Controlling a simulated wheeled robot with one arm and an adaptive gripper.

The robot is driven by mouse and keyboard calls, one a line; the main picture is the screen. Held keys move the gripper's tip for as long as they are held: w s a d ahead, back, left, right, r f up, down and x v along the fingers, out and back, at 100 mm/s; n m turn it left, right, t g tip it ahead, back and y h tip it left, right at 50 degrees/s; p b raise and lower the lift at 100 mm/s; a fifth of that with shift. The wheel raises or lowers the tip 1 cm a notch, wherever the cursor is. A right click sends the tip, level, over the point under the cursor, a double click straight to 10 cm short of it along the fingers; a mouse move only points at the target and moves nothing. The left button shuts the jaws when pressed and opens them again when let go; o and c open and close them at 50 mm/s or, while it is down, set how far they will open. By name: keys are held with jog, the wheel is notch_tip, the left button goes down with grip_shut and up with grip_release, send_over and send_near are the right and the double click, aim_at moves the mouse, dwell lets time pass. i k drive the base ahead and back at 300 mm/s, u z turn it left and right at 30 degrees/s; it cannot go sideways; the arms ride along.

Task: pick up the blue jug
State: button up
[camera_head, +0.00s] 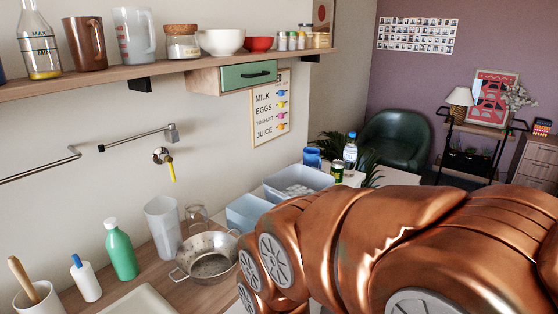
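A small blue vessel (312,158), which looks like the blue jug, stands at the far end of the counter. It is behind a grey-blue tub (300,176) and left of a clear bottle with a blue cap (350,152). Its lower part is hidden by the tub. My copper arm fills the lower right of the head view and ends out of sight. My gripper is not in view, so its state and its place relative to the jug do not show.
A green can (337,171) stands near the jug. A light blue tub (245,212), a metal colander (209,258), a tall clear container (163,227) and a green bottle (120,250) crowd the counter's left. A wall shelf (165,67) holding mugs and bowls overhangs it.

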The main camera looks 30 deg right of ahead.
aim_at(312, 155)
jog(key=z, duration=1.05)
